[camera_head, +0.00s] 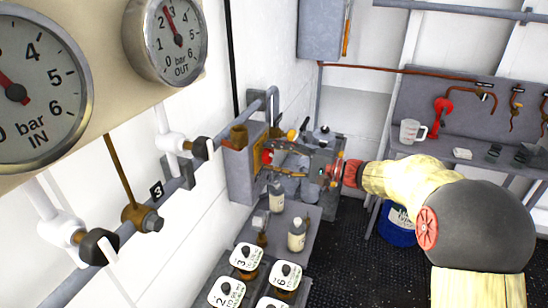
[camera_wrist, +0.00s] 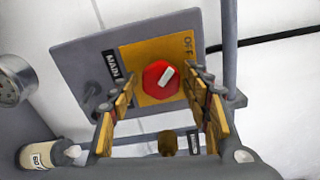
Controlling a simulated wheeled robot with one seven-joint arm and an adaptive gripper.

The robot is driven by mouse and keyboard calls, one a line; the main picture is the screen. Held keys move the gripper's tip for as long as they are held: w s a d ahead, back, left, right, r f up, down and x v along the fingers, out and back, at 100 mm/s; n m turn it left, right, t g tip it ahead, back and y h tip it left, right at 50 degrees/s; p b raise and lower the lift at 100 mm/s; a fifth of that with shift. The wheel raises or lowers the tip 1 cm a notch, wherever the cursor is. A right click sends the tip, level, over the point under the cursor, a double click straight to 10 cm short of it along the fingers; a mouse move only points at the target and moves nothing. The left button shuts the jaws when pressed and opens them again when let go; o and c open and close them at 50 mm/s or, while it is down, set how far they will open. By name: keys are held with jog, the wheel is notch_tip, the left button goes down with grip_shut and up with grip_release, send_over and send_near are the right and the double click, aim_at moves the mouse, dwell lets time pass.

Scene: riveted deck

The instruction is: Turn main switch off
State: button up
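The main switch is a red knob (camera_wrist: 158,78) with a white pointer bar, on a yellow plate (camera_wrist: 148,55) set in a grey panel (camera_wrist: 75,60). A black label beside the plate reads MAIN, and OFF is printed at the plate's right edge. The white bar slants up and to the right in the wrist view; the exact setting is unclear. My gripper (camera_wrist: 160,92) is open, its two padded fingers on either side of the knob with visible gaps. In the head view my gripper (camera_head: 276,158) reaches the grey switch box (camera_head: 238,168) and partly hides the knob.
Bottles (camera_head: 297,234) stand on a grey surface below the box, with numbered white-topped containers (camera_head: 285,275) nearer. Pipes and valves (camera_head: 140,215) run along the left wall under two gauges (camera_head: 165,40). A workbench (camera_head: 470,140) with a mug stands at right.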

jog(key=shift+o, duration=0.6)
jog(key=shift+d, duration=0.1)
jog(key=v, duration=1.1)
jog(key=shift+d, duration=0.4)
jog(key=shift+s, duration=0.1)
